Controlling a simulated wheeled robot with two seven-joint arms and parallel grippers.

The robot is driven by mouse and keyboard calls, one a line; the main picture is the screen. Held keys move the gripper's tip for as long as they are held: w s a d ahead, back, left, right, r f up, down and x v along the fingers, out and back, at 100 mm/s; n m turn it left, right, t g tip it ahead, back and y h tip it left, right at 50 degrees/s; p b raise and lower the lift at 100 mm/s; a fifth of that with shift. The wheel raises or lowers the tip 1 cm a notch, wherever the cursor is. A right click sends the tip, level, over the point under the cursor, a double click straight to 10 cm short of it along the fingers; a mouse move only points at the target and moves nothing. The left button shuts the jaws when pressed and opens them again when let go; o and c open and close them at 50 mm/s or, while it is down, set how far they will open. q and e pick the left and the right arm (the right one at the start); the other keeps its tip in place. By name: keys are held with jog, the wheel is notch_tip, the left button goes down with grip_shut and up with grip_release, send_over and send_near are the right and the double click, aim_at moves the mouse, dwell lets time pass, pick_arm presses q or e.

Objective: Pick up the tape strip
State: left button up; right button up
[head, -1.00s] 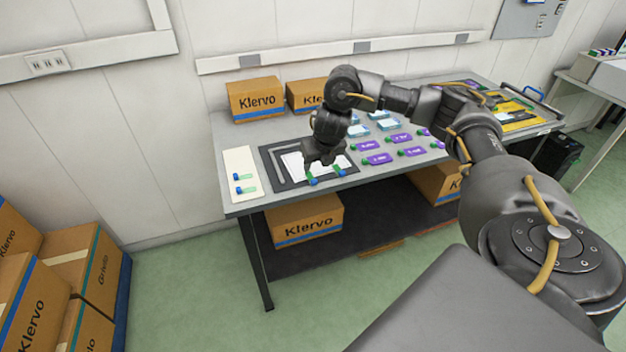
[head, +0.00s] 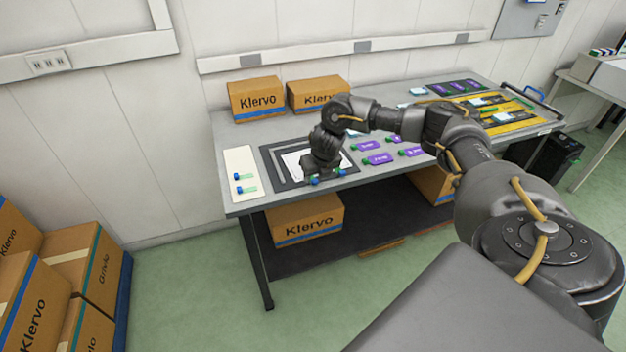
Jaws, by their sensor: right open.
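My right gripper (head: 321,174) is over the front part of a dark-framed mat (head: 269,167) with a white sheet (head: 293,160) on it. It is open, but its fingers are small and dark here. Small blue and green pieces show right by its fingertips at the mat's front edge; I cannot tell whether it touches them. A cream board (head: 239,159) at the table's left end carries small blue-tabbed green strips (head: 248,188), which look like tape strips, left of the gripper and apart from it. My left gripper is not in view.
Purple-labelled items with green ends (head: 377,159) lie right of the mat, partly behind my arm. Cardboard boxes (head: 256,99) stand at the table's back left. A yellow tray (head: 519,126) lies at the right end. More boxes (head: 306,217) are on the lower shelf.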

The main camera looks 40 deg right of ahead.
jog(key=shift+x, duration=1.4)
jog(key=c, duration=0.8)
jog(key=shift+r, duration=0.15)
jog(key=shift+r+b, duration=0.4)
jog(key=shift+r, duration=0.25)
jog(key=s+r, duration=0.4)
jog(key=s+r+p, duration=0.1)
jog(key=s+r, duration=0.2)
jog(key=s, duration=0.2)
jog(key=s+r+p, duration=0.1)
jog(key=s+r, duration=0.3)
jog(key=s, duration=0.1)
jog(key=shift+r, duration=0.3)
